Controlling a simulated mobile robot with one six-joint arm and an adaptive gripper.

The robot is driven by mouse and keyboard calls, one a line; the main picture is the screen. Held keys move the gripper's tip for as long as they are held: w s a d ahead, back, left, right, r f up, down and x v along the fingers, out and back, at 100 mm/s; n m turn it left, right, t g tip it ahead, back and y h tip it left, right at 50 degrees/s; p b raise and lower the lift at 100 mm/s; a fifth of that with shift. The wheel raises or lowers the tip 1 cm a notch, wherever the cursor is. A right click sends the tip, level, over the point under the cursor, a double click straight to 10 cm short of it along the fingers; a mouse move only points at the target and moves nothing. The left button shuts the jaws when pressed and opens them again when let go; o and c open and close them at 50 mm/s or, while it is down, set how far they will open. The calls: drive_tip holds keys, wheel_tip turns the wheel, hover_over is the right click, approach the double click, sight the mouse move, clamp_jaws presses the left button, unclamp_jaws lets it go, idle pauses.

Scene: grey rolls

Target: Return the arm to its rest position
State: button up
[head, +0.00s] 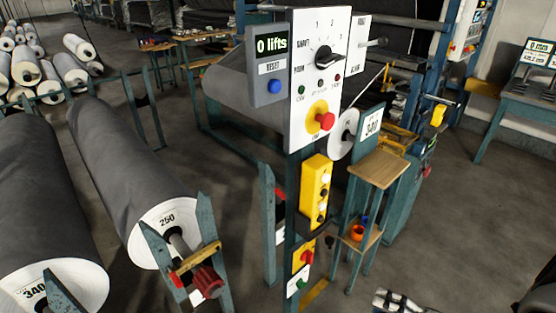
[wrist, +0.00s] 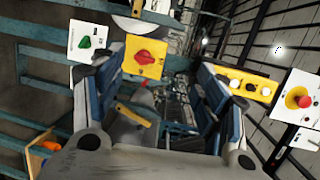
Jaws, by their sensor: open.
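My gripper (wrist: 158,95) fills the lower middle of the wrist view, with its two blue-padded fingers spread apart. Nothing is held between the fingers; the machine frame and floor show through the gap. In the head view, a small silver and dark part at the bottom edge looks like the end of my gripper (head: 392,300), mostly cut off. It is in front of and to the right of the control post, apart from it. Most of my arm is out of view.
The control panel (head: 318,80) shows "0 lifts" and has a selector knob. A yellow button box (head: 316,190) hangs below it. A wooden stool (head: 380,168) stands right of the post. Big grey rolls (head: 120,170) lie on the left. Floor at the lower right (head: 460,225) is clear.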

drive_tip(key=s+a+r+n+g+h, duration=0.1)
drive_tip(key=a+r+n+g+h, duration=0.15)
drive_tip(key=a+r+g, duration=0.45)
drive_tip(key=s+a+r+n+g+h, duration=0.1)
drive_tip(key=a+r+n+g, duration=0.25)
drive_tip(key=r, duration=0.45)
drive_tip(key=s+a+r+n+t+h, duration=0.1)
drive_tip(key=s+a+r+t+h, duration=0.4)
drive_tip(key=s+r+h, duration=0.4)
drive_tip(key=shift+s+a+r+n, duration=0.3)
drive_tip(key=shift+r+n, duration=0.1)
drive_tip(key=shift+r, duration=1.55)
drive_tip(key=shift+h, duration=0.25)
